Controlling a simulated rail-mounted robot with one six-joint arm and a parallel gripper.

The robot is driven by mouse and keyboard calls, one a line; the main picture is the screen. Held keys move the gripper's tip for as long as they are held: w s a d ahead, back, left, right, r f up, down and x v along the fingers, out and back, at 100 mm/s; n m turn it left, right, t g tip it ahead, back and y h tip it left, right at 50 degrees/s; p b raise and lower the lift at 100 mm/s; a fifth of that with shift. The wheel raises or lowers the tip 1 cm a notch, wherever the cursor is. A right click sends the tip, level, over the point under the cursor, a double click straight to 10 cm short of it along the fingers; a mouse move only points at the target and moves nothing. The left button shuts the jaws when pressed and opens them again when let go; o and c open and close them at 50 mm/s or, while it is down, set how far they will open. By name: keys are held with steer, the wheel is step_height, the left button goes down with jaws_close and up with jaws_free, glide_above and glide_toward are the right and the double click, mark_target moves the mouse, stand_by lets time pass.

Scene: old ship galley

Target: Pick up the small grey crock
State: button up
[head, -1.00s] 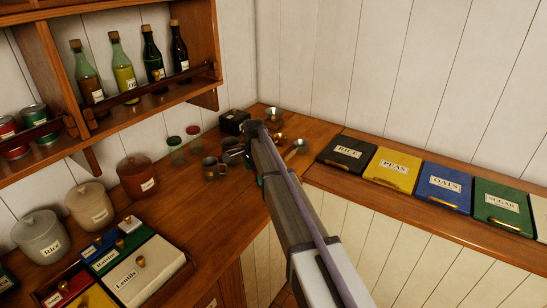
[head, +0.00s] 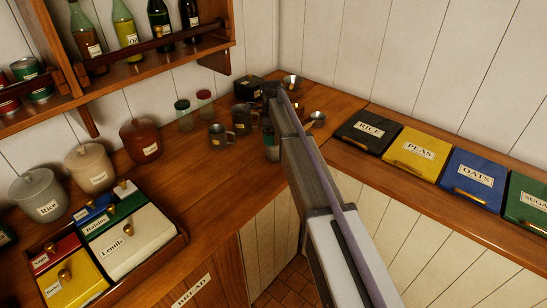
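The grey crock (head: 39,196), lidded and labelled Rice, stands upright on the wooden counter at the left. It is the leftmost of three lidded crocks, with a beige one (head: 90,168) and a red-brown one (head: 140,142) to its right. Nothing touches it that I can see. My arm reaches from the lower right towards the back corner, well to the right of the crock.
A wooden tray (head: 178,240) of coloured lidded boxes sits in front of the crocks. A bottle shelf (head: 150,68) hangs above. Metal mugs (head: 218,136) and small jars (head: 184,117) stand near the corner. Labelled bins (head: 418,152) line the right counter. Counter between crocks and mugs is clear.

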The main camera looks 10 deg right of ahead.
mark_target(274, 150)
step_height(274, 150, down, 2)
steer(key=shift+w+d+r, duration=0.1)
step_height(274, 150, down, 5)
steer(key=b, duration=0.5)
steer(key=shift+f+b, duration=0.2)
steer(key=shift+b, duration=0.1)
steer(key=shift+r, duration=0.25)
steer(key=c, duration=1.2)
